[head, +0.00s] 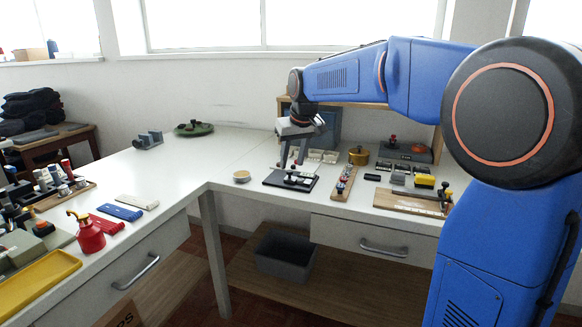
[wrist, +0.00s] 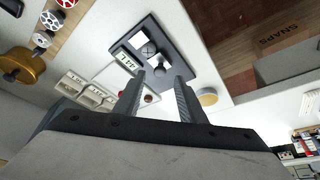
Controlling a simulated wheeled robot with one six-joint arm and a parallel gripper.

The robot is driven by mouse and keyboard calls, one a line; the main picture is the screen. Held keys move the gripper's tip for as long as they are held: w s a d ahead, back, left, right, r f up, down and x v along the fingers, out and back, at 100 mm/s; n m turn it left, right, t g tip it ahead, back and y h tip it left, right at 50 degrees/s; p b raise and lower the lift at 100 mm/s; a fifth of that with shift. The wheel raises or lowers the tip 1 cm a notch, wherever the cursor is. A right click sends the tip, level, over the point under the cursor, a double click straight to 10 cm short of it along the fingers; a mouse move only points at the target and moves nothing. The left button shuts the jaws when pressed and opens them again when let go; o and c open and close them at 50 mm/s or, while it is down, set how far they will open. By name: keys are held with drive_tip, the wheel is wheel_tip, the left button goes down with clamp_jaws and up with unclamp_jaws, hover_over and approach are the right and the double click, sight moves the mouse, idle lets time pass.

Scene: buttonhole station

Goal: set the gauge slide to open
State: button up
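A dark plate (head: 291,181) lies on the white worktop below my gripper, with pale pieces and a small dark knob on it. In the wrist view the plate (wrist: 190,50) carries white squares, a small printed label (wrist: 127,65) and a round grey knob (wrist: 159,72). No part is legibly marked as the gauge slide, and I cannot read a setting. My gripper (head: 293,163) is pointed down above the plate's far side. In the wrist view my gripper (wrist: 158,77) has its fingers apart, with the knob seen between the tips and nothing held.
A narrow wooden strip with round knobs (head: 344,184) lies right of the plate. A wooden board with a scale (head: 408,201) is further right. A brass-coloured pot (head: 358,156) stands behind. A small round tin (head: 242,176) is left.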

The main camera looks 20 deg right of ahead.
sight(290, 171)
drive_tip(key=shift+x, duration=1.6)
clamp_jaws()
drive_tip(key=shift+w+a, duration=0.7)
drive_tip(key=shift+a, duration=0.25)
drive_tip(key=shift+w+a, duration=0.65)
drive_tip(key=shift+a, duration=0.25)
drive_tip(key=shift+r, duration=0.1)
unclamp_jaws()
drive_tip(key=shift+w+a, duration=0.1)
